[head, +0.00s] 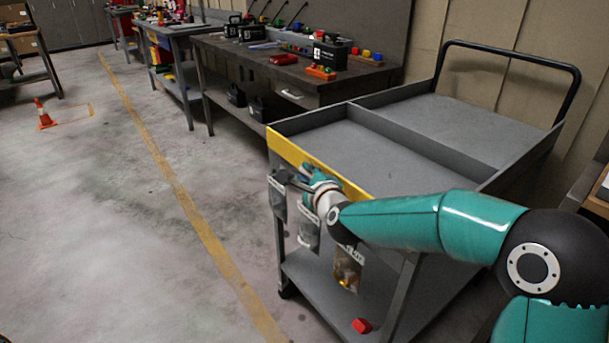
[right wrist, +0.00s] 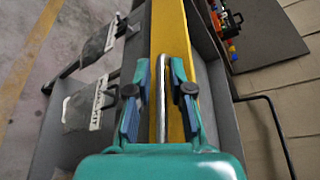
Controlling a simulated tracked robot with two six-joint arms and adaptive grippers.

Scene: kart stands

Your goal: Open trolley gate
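The grey trolley (head: 400,150) stands at the right in the head view. A yellow gate (head: 287,148) runs along the near left end of its top tray and looks upright. The gate (right wrist: 168,28) also fills the middle of the right wrist view, with a shiny metal bar handle (right wrist: 161,105) along it. My right gripper (head: 309,174) is at the gate. In the right wrist view the right gripper (right wrist: 160,70) is open, with its blue-padded fingers on either side of the handle and gaps visible. My left gripper is not in view.
Labelled bags (head: 308,230) hang below the gate end. A red block (head: 361,326) lies on the trolley's lower shelf. A push handle (head: 510,52) rises at the far end. A workbench (head: 300,80) stands behind. The floor to the left is clear, with a cone (head: 44,115) farther off.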

